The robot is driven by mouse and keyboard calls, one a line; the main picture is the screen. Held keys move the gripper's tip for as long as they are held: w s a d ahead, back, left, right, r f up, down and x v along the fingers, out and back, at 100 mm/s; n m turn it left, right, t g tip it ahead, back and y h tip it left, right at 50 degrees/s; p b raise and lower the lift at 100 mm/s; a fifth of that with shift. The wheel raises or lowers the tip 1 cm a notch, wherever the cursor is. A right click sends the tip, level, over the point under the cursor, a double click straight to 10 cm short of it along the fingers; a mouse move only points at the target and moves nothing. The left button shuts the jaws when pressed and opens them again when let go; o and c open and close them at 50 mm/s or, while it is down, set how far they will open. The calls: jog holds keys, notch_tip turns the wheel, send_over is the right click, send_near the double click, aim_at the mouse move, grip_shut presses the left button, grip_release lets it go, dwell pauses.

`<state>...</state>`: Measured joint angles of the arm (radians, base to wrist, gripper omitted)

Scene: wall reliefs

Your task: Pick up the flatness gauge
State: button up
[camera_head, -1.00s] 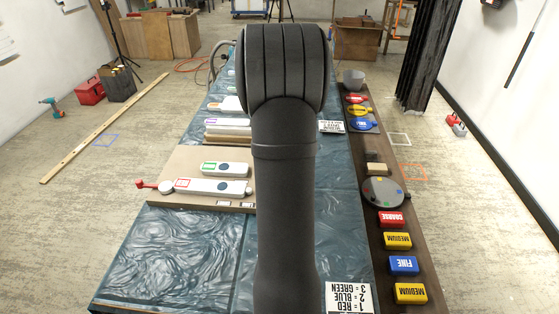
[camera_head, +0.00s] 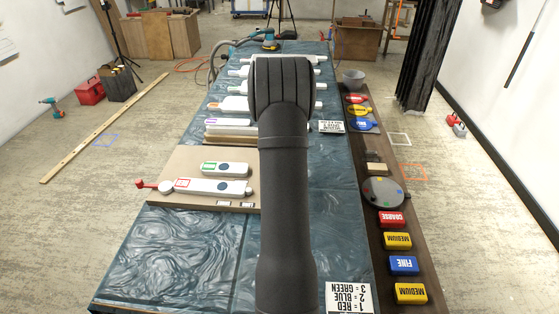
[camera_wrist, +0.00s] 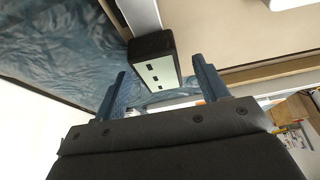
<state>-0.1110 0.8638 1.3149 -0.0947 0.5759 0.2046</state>
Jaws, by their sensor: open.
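In the wrist view, a dark block (camera_wrist: 152,48) with a pale face and several small black marks lies between and beyond the jaws of my gripper (camera_wrist: 160,88). The block may be the flatness gauge, but I cannot tell for sure. My gripper is open, with one finger on each side of the block in the picture; contact is not visible. In the head view my arm hides the gripper and the middle of the table.
The blue-covered table (camera_head: 175,260) carries a beige board (camera_head: 190,160) with two white pieces, several white bars farther back, and a sander (camera_head: 270,42). On the dark side shelf (camera_head: 415,210) stand labelled blocks, a grey disc (camera_head: 385,192) and a grey cup (camera_head: 353,77). The table's near left is clear.

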jog(key=shift+x, duration=0.75)
jog(key=shift+c, duration=0.2)
jog(key=c, duration=1.1)
